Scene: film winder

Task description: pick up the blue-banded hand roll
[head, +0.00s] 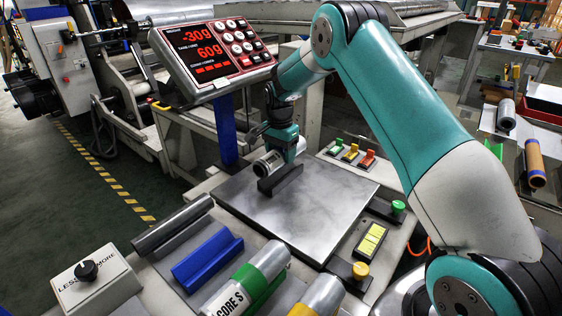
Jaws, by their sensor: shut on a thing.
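My gripper (287,152) points down over the scale plate and is shut on a short silvery roll (266,164). The gripper covers the roll's middle, so I cannot make out a blue band on it. The roll is just above or in a dark cradle (280,181) on the plate; I cannot tell if they touch. A blue cradle (208,262) in front stands empty. A green-banded roll (250,279) lies to its right, and a yellow-banded roll (320,297) is beyond that, cut off by the bottom edge.
The scale plate (330,205) is otherwise bare. Its display (212,52) reads -30g and 60g. Coloured switches (351,152) and buttons line the plate's back and right side.

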